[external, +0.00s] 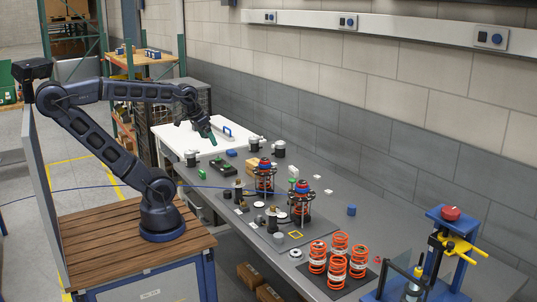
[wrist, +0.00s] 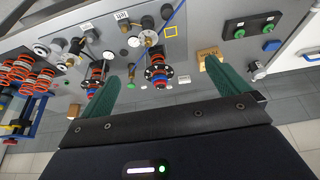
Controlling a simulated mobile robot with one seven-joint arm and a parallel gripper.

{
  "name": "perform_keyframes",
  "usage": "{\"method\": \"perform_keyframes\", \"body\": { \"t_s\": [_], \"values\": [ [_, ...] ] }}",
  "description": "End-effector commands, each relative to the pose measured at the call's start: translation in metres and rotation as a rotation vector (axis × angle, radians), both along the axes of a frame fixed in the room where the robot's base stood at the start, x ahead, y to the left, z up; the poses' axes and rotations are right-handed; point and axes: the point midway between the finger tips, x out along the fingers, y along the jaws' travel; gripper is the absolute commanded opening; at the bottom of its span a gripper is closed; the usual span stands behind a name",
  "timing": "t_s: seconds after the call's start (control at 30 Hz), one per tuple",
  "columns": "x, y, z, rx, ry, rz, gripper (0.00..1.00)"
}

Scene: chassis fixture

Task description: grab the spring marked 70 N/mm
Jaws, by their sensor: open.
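Several orange coil springs with pale bands (external: 340,244) stand upright in a group on a dark mat on the grey bench, in the external view. They also show at the left edge of the wrist view (wrist: 28,68). The markings are too small to read, so I cannot tell which spring is marked 70 N/mm. My gripper (external: 211,138) is high over the far part of the bench, well away from the springs. In the wrist view its two green fingers (wrist: 172,88) are wide apart, with nothing held between them.
Two assemblies with red and blue tops (external: 265,175) stand mid-bench, between my gripper and the springs. A blue press with a red knob (external: 451,213) stands at the near right of the springs. A grey wall runs behind the bench. A thin blue cable (external: 90,190) crosses the view.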

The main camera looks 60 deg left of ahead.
Motion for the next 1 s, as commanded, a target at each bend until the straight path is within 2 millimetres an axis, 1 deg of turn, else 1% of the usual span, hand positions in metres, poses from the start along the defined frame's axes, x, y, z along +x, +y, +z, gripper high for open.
{"method": "perform_keyframes", "body": {
  "t_s": [0.07, 0.1, 0.17, 0.43, 0.57, 0.67, 0.77, 0.8, 0.97, 1.0],
  "values": [
    [0.000, 0.000, 0.000, 0.000, 0.000, 0.000, 0.98],
    [0.000, 0.000, 0.000, 0.000, 0.000, 0.000, 0.90],
    [0.000, 0.000, 0.000, 0.000, 0.000, 0.000, 0.80],
    [0.001, 0.000, 0.000, 0.001, 0.000, -0.002, 0.80],
    [0.011, -0.007, 0.003, 0.009, 0.003, -0.033, 0.80],
    [0.029, -0.020, 0.008, 0.023, 0.008, -0.093, 0.80],
    [0.054, -0.041, 0.013, 0.042, 0.013, -0.174, 0.80],
    [0.064, -0.050, 0.015, 0.050, 0.013, -0.210, 0.80],
    [0.101, -0.092, 0.018, 0.076, 0.018, -0.348, 0.80],
    [0.110, -0.103, 0.018, 0.082, 0.019, -0.384, 0.80]
  ]
}}
